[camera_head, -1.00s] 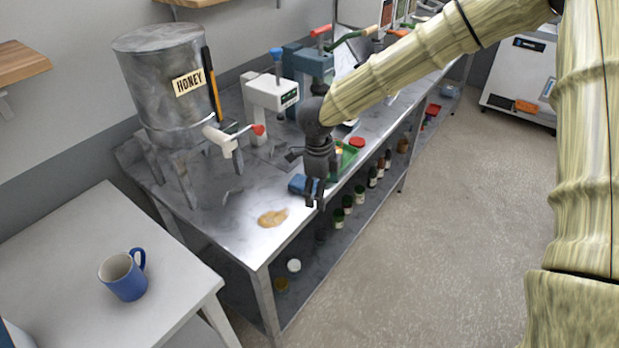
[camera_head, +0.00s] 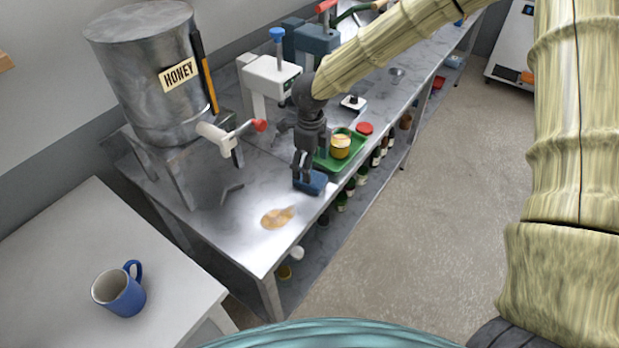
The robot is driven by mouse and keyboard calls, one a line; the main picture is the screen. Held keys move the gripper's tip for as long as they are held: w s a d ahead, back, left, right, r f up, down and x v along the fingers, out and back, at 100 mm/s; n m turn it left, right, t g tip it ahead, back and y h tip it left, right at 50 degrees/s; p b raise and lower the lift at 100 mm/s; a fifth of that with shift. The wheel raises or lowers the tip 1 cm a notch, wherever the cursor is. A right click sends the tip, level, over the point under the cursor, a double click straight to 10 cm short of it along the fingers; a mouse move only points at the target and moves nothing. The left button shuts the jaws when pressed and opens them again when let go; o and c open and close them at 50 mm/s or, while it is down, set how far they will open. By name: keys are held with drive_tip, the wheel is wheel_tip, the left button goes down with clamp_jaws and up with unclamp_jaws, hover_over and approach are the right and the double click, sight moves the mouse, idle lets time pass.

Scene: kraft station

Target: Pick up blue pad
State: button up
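The blue pad (camera_head: 315,184) lies on the metal bench (camera_head: 240,245) near its front edge, in front of the green tray. My gripper (camera_head: 301,178) points down at the pad. Its fingers are at the pad's left part and partly cover it. The fingertips are small and dark here, so I cannot tell whether they are apart or closed, or whether they touch the pad.
A honey spill (camera_head: 278,217) is on the bench left of the pad. A green tray (camera_head: 352,158) holding a honey jar (camera_head: 340,147) stands close behind. A honey tank (camera_head: 150,75) with a tap stands at the back left. A blue mug (camera_head: 120,291) is on the white table (camera_head: 60,265).

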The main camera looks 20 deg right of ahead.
drive_tip(key=shift+s+a+f+p, duration=0.1)
drive_tip(key=shift+s+f+p, duration=0.3)
drive_tip(key=shift+p, duration=0.1)
drive_tip(key=shift+w+f+p, duration=0.2)
drive_tip(key=shift+f+p, duration=0.4)
drive_tip(key=shift+f, duration=1.35)
drive_tip(key=shift+s, duration=0.1)
drive_tip(key=c, duration=1)
